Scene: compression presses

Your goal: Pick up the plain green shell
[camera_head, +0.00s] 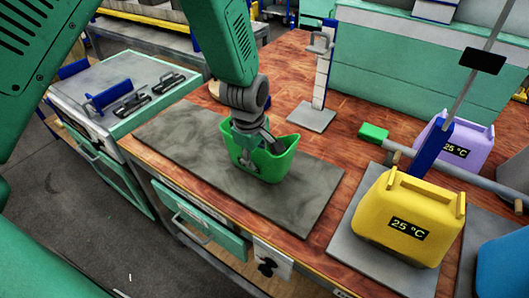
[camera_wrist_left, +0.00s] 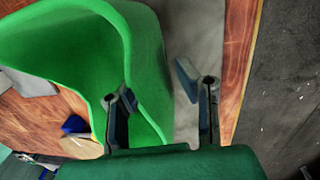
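The plain green shell (camera_head: 263,165) is an open, scoop-like piece with a raised rim, standing on the grey mat (camera_head: 305,190) on the wooden bench. My left gripper (camera_head: 258,147) is down at the shell from above, its fingers partly hidden by the shell's wall. In the left wrist view the shell (camera_wrist_left: 140,50) fills the left side. The fingers of the left gripper (camera_wrist_left: 162,100) are spread, one over the shell's inside and one beyond its wall over the mat. Whether either finger touches the wall is unclear. My right gripper is not in view.
A yellow box reading 25 °C (camera_head: 407,215) stands on a grey plate to the right, with a purple box (camera_head: 459,148) behind it and a blue one (camera_head: 503,265) at the edge. A post on a grey base (camera_head: 313,117) stands behind the mat. The mat's right end is clear.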

